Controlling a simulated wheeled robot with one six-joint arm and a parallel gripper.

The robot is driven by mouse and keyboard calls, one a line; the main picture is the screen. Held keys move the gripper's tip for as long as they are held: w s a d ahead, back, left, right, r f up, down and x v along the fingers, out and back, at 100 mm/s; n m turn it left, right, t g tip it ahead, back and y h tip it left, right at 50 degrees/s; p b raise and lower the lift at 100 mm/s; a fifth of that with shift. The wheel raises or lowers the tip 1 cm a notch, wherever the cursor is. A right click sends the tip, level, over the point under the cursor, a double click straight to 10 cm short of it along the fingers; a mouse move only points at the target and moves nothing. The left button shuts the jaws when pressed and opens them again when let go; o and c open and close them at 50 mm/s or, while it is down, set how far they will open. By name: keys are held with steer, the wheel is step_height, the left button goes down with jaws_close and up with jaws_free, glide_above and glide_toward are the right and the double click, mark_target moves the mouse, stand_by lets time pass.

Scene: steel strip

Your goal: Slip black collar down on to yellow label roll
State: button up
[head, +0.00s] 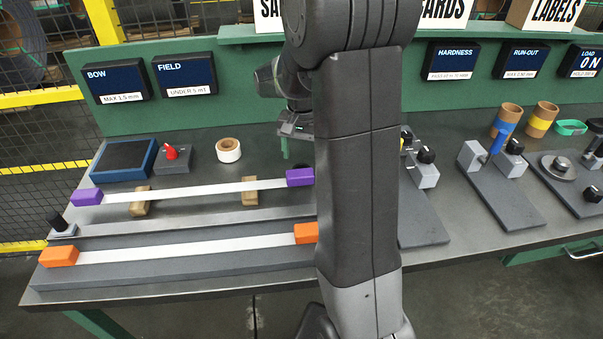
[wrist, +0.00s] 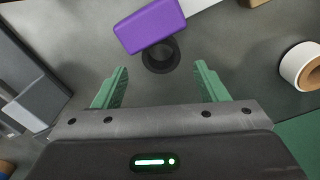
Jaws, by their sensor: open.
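The black collar (wrist: 161,69) stands on the bench in the wrist view, a dark ring with an open hole, close against the purple end block (wrist: 150,25). In the head view I cannot make it out clearly near that block. My gripper (wrist: 161,75) is open and empty, its green fingers spread wider than the collar and short of it in the picture. It also shows in the head view (head: 286,148), behind the purple block.
A white tape roll (head: 229,150) lies on the bench near my gripper. The purple-ended strip (head: 200,190) rests on wooden blocks. My arm hides the bench's middle.

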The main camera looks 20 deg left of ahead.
mark_target(302, 166)
step_height(302, 166, down, 5)
steer(key=shift+f, duration=0.1)
steer(key=shift+c, duration=0.5)
steer(key=c, duration=1)
